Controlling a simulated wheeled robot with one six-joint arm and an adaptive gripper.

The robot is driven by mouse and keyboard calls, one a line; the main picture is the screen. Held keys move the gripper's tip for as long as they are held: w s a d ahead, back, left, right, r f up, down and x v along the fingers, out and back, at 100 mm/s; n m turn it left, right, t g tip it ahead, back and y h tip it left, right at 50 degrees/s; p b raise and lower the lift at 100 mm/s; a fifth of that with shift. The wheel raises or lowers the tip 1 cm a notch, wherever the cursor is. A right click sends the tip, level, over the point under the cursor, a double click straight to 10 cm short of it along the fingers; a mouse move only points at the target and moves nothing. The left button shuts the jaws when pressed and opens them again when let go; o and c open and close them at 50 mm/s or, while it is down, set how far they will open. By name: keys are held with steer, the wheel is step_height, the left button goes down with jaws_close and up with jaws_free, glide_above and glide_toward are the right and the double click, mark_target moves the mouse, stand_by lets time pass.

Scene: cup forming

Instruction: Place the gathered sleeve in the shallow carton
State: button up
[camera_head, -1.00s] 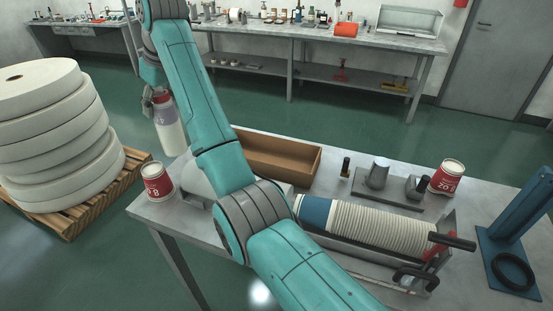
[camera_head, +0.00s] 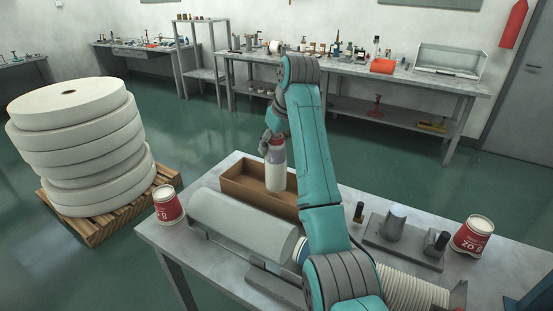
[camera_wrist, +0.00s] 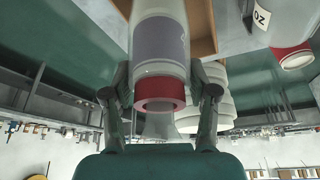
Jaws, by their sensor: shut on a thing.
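The gathered sleeve (camera_head: 275,174), white with a grey-purple band and a red end, hangs roughly upright from my gripper (camera_head: 271,140). In the wrist view the sleeve (camera_wrist: 160,50) sits between both fingers of my gripper (camera_wrist: 158,78), which are shut on it near its red end. The shallow carton (camera_head: 238,202) is an open brown box on the table. The sleeve appears in front of or above its right half; I cannot tell whether its lower end is below the rim. The carton's brown edge (camera_wrist: 203,28) shows beside the sleeve in the wrist view.
A large pale cylinder (camera_head: 240,222) lies in front of the carton. Red-and-white cups stand at the table's left (camera_head: 167,204) and right (camera_head: 472,236). A grey fixture plate (camera_head: 403,250) and a ribbed cup stack (camera_head: 410,290) are right of my arm.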

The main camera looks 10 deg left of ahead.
steer(key=shift+d+f, duration=0.1)
steer(key=shift+f, duration=1.8)
steer(key=o, duration=1.5)
steer(key=shift+f, duration=0.15)
